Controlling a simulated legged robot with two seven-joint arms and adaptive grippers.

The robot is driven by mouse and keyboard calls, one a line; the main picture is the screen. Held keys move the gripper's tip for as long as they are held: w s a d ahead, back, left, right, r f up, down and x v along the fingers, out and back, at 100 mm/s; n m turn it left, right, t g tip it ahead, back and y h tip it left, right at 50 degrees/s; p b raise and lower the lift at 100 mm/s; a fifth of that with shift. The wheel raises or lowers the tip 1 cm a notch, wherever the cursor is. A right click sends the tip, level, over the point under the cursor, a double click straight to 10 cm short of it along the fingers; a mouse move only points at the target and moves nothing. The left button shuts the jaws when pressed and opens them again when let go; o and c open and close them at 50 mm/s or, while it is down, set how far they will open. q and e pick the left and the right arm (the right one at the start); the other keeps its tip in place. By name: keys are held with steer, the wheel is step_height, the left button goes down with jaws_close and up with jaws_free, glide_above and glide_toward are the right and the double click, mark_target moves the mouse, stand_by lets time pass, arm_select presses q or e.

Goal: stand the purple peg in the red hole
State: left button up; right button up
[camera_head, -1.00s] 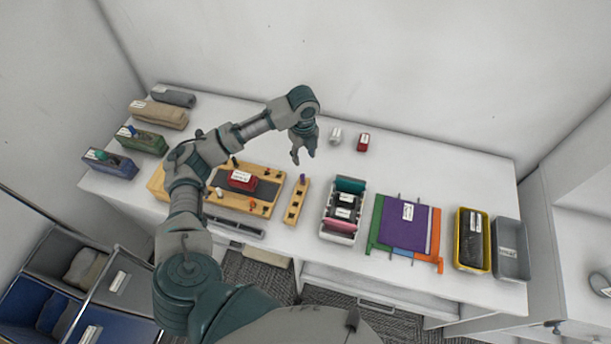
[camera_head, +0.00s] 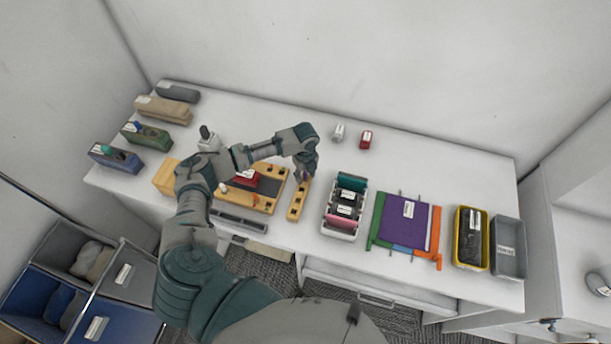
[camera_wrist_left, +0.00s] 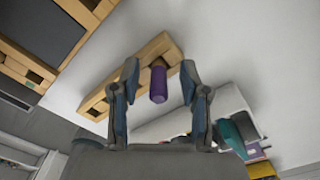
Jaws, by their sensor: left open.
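The purple peg (camera_wrist_left: 158,86) stands in the narrow wooden strip (camera_wrist_left: 100,98), near one end. My left gripper (camera_wrist_left: 159,72) is open, with its fingers on either side of the peg; I cannot tell whether they touch it. In the head view my left gripper (camera_head: 306,174) is over the far end of the wooden strip (camera_head: 295,207) and mostly hides the peg. The wooden board (camera_head: 262,206) left of the strip has a dark panel and a red labelled block (camera_head: 245,179) on it. I cannot make out a red hole; my left arm covers part of the board.
Right of the strip stands a white rack (camera_head: 340,233) with coloured items, then a purple folder (camera_head: 408,224), a yellow bin (camera_head: 459,210) and a grey bin (camera_head: 508,262). A small red box (camera_head: 366,140) stands behind. The table's back right is clear.

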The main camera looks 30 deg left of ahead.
arm_select(q)
steer(key=c, duration=0.8)
steer(key=shift+r, duration=0.15)
steer(key=shift+c, duration=0.2)
